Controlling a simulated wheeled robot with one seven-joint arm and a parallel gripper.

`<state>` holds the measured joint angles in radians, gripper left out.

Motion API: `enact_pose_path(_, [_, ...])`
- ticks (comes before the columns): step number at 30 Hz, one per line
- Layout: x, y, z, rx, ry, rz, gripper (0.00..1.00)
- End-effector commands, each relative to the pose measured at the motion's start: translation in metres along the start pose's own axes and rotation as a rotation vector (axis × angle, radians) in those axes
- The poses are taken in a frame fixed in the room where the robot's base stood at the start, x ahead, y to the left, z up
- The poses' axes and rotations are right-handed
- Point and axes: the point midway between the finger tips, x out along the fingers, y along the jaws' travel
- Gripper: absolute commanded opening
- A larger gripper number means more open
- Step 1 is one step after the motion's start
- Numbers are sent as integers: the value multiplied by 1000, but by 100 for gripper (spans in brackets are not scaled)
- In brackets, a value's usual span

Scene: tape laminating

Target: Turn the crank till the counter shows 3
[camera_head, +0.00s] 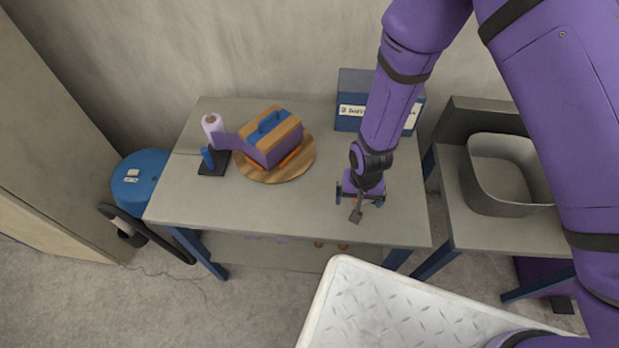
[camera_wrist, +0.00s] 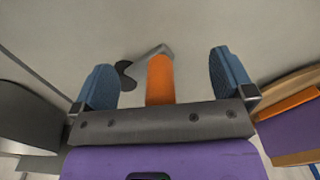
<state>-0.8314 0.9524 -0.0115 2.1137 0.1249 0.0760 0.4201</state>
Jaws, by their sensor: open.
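My gripper (camera_head: 358,201) is open over the near right part of the grey table (camera_head: 235,205). Its two blue fingers also show in the wrist view (camera_wrist: 163,65). An orange cylinder (camera_wrist: 160,80) stands between the fingers there, with gaps on both sides. An angled grey bar (camera_wrist: 154,52) and a dark rounded piece (camera_wrist: 125,75) show beside its far end. I cannot tell whether these form the crank. A small grey-brown piece (camera_head: 357,213) shows by the fingers in the head view. I can make out no counter or number.
A purple block (camera_head: 265,150) with a blue handle sits on a round wooden board (camera_head: 307,157) at the table's left. A pale roll (camera_head: 212,123) and a blue post (camera_head: 207,157) stand beside it. A blue box (camera_head: 355,82) stands behind my arm. A grey basin (camera_head: 495,203) is right.

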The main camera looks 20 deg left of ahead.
Motion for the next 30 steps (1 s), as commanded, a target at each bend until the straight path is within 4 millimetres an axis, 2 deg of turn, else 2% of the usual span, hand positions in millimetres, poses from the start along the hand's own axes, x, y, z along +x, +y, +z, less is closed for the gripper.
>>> enact_pose_path(5, [-8,0,0,0,2,-1,100])
enact_pose_path(30, [-93,0,0,-1,2,-1,100])
